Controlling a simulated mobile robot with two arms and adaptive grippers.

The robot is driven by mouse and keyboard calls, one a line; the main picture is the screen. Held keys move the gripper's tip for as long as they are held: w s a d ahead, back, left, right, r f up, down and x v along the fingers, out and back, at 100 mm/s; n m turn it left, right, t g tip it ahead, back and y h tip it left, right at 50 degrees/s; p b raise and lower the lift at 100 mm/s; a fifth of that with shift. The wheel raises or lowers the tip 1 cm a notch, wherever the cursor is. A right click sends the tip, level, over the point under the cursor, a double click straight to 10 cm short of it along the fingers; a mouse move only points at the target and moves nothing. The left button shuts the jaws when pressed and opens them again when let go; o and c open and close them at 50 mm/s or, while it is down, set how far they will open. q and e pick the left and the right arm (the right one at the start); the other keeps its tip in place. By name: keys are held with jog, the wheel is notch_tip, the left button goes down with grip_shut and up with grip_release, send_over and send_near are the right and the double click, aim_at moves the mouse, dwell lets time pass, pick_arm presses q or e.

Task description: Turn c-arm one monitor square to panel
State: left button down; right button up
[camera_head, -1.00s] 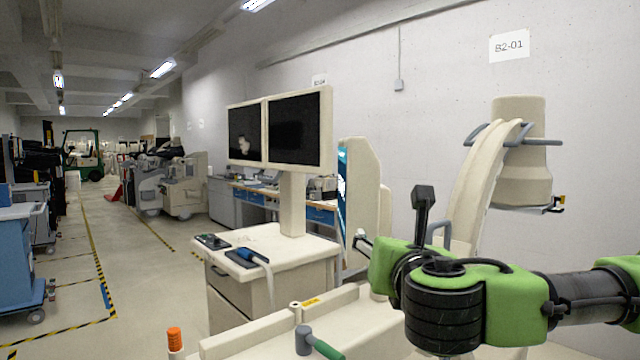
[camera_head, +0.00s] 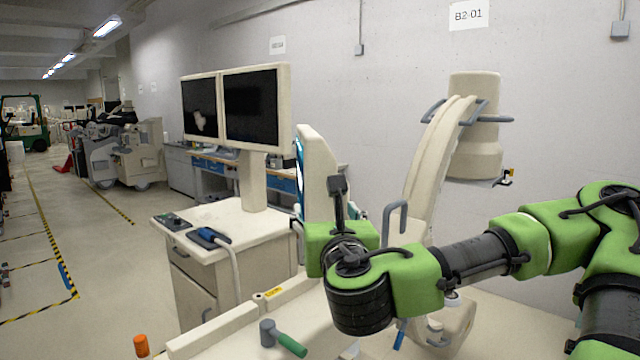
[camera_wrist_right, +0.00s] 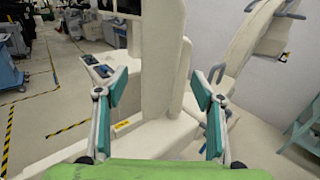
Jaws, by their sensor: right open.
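The c-arm monitor (camera_head: 235,106) is a pair of dark screens in one beige frame, on a post (camera_head: 252,180) above a beige cart (camera_head: 235,215). Its screens face left and toward me at a slant. The frame's lower edge (camera_wrist_right: 122,17) shows at the top of the right wrist view. A tall beige panel (camera_head: 320,165) stands right of the monitor, its left edge blue. My right gripper (camera_wrist_right: 158,90) is open and empty, its teal-padded fingers wide apart. In the head view it is largely hidden behind my green wrist, right of the cart. My left gripper is not in view.
The beige c-arm (camera_head: 432,160) and its tube head (camera_head: 473,130) stand at right before the wall. A blue handset (camera_head: 208,236) lies on the cart top. A green-handled mallet (camera_head: 283,340) lies at the front. Floor left of the cart is open.

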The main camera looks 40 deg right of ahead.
aim_at(322, 203)
jog(key=shift+w+d+r+p, duration=0.15)
jog(key=shift+w+d+p, duration=0.15)
jog(key=shift+p, duration=0.65)
jog(key=p+x, duration=0.1)
jog(key=x, duration=0.5)
jog(key=shift+w+d, duration=0.15)
jog(key=shift+w, duration=0.1)
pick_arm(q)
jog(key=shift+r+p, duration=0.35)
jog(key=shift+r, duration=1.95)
pick_arm(e)
jog(key=shift+w+d+f, duration=0.2)
jog(key=shift+w+d, duration=0.2)
jog(key=shift+w, duration=0.2)
jog(key=c, duration=1.6)
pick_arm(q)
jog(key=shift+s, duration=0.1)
